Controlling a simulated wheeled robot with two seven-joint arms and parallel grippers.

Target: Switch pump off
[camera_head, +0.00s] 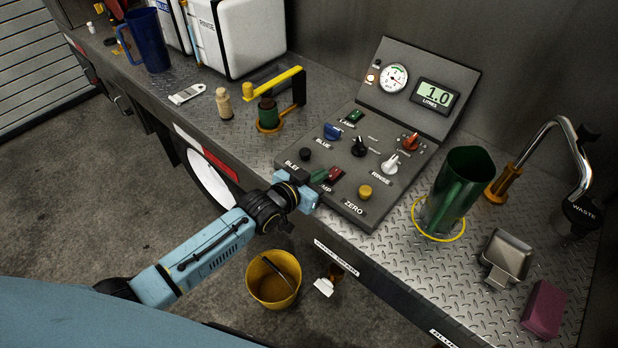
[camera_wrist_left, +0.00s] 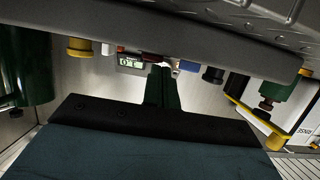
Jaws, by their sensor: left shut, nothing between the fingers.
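The control panel (camera_head: 330,208) is a sloped grey box on the tread-plate deck, right of centre in the head view. Near its front edge is a red pump control (camera_head: 335,174); its label is partly covered and only "MP" reads. My left gripper (camera_head: 319,178) is shut and empty, with its tip at the front of the panel just left of the red control. The gripper hides part of this area, and I cannot tell whether it touches a control. In the left wrist view the shut dark green fingers (camera_wrist_left: 163,85) point toward the panel's row of controls. My right gripper is not in view.
A display (camera_head: 436,95) reads 1.0 litres. A green jug (camera_head: 455,195) stands to the right. A yellow bucket (camera_head: 273,280) is below.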

